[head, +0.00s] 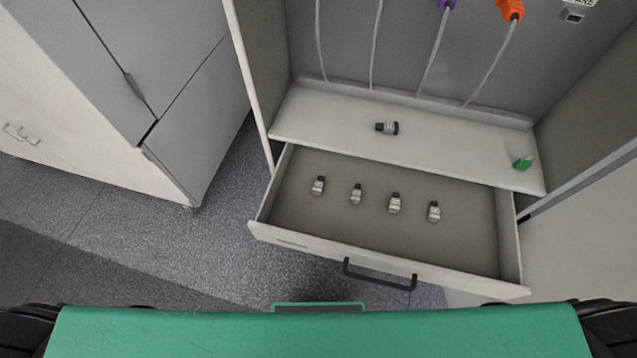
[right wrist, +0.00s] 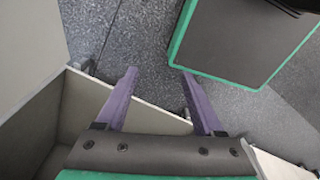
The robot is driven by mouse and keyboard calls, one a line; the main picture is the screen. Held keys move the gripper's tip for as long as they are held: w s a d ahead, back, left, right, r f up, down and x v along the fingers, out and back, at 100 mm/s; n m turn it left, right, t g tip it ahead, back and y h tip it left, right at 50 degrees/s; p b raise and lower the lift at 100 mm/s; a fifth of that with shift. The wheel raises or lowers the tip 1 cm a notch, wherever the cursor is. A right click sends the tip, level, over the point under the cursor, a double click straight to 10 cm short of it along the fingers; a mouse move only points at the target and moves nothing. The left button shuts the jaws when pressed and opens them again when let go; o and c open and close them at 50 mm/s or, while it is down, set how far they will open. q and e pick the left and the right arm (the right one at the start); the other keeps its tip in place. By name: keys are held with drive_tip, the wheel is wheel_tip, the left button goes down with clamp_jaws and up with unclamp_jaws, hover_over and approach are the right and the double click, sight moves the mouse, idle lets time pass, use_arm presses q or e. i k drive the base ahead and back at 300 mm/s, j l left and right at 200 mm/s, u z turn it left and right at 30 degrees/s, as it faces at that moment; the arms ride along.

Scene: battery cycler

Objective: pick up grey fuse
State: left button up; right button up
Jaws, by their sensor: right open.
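Several small grey fuses with dark caps stand in a row in the open drawer: the leftmost fuse (head: 318,186), the second (head: 356,195), the third (head: 395,203) and the rightmost (head: 434,212). Another grey fuse with a black end (head: 387,128) lies on its side on the shelf above the drawer. My right gripper (right wrist: 159,73) shows in the right wrist view with its two purple fingers apart and nothing between them. No fuse shows in that view. My left gripper is not in view.
The drawer (head: 300,238) is pulled out, with a black handle (head: 379,274) on its front. A green piece (head: 522,163) sits at the shelf's right end. Cables hang behind, with purple (head: 447,5) and orange (head: 511,10) connectors. A grey cabinet (head: 165,105) stands at left.

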sight(394, 202)
drive_tip(key=z, duration=0.95)
